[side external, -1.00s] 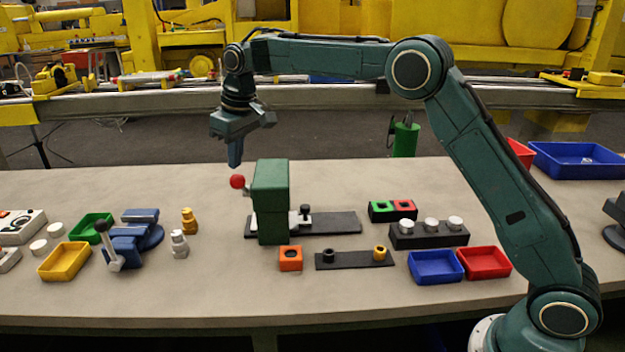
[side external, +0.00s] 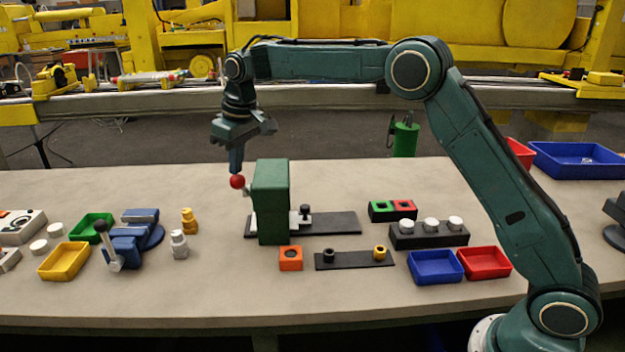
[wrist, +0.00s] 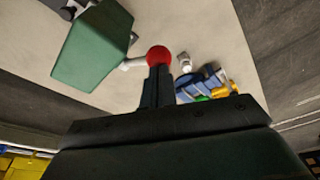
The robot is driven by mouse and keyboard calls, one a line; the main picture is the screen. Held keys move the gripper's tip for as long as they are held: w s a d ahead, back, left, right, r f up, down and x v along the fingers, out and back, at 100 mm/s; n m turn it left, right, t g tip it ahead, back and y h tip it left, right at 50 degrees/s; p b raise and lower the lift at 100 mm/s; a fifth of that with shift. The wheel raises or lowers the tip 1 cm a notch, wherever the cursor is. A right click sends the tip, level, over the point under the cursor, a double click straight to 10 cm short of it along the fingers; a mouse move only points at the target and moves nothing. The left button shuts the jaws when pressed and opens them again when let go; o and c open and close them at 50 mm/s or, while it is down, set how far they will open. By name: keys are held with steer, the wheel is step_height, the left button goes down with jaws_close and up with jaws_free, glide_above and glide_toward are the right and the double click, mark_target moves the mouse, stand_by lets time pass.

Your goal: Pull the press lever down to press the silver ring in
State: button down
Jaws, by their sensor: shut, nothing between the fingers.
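The press is a green block (side external: 271,200) on a dark base plate, and it also fills the upper left of the wrist view (wrist: 92,45). Its lever ends in a red ball (side external: 237,182), which sticks out to the left of the block. In the wrist view the red ball (wrist: 159,56) sits on a pale rod, right at the fingertips. My gripper (side external: 236,172) is shut and empty, pointing down, its tips at the top of the ball. I cannot tell whether they touch it. I cannot make out the silver ring; the press block may hide it.
An orange block (side external: 290,258) and a dark strip (side external: 354,260) stand in front of the press. A blue vise (side external: 130,243), a silver fitting (side external: 179,244) and a yellow tray (side external: 65,261) are to the left. Blue (side external: 436,267) and red trays (side external: 484,262) lie to the right.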

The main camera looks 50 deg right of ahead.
steer(key=shift+f, duration=0.15)
steer(key=shift+f, duration=0.25)
step_height(320, 180, down, 6)
steer(key=s+a, duration=0.2)
stand_by(0.5)
steer(key=shift+w+r, duration=0.1)
steer(key=shift+r, duration=0.1)
steer(key=shift+w+d+r, duration=0.15)
steer(key=shift+r, duration=0.5)
steer(key=shift+w+d+r, duration=0.15)
steer(key=shift+d+r, duration=0.05)
steer(key=shift+r, duration=0.45)
steer(key=shift+w+d+r, duration=0.15)
steer(key=shift+r, duration=0.65)
steer(key=shift+w+d+r, duration=0.3)
steer(key=shift+r, duration=0.2)
steer(key=shift+w+d+r, duration=0.25)
steer(key=shift+d+r, duration=0.05)
steer(key=shift+r, duration=0.3)
